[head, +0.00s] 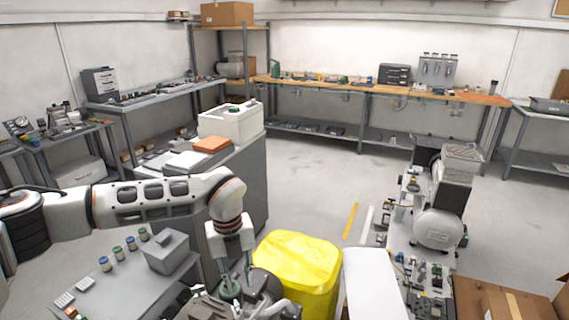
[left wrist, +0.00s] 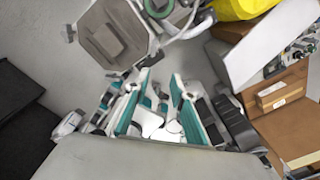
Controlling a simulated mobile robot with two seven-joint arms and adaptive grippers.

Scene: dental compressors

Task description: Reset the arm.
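My left arm (head: 150,203) comes in from the left in the head view and bends down at the wrist. My left gripper (head: 238,278) points down beside the yellow bin, over grey machinery (head: 262,292) at the bottom edge. In the left wrist view the left gripper (left wrist: 160,76) shows two teal-padded fingers with a gap between their tips. Nothing is seen held between them. A grey plate-like part (left wrist: 112,36) and a green ring lie beyond the fingertips. Whether the fingers touch anything is unclear. My right gripper is not seen.
A yellow bin (head: 298,262) and a white panel (head: 372,285) stand right of the gripper. A grey table (head: 120,285) with small jars is below the arm. A grey cabinet (head: 250,180) is behind. A compressor (head: 440,225) stands right. Open floor (head: 325,175) lies between.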

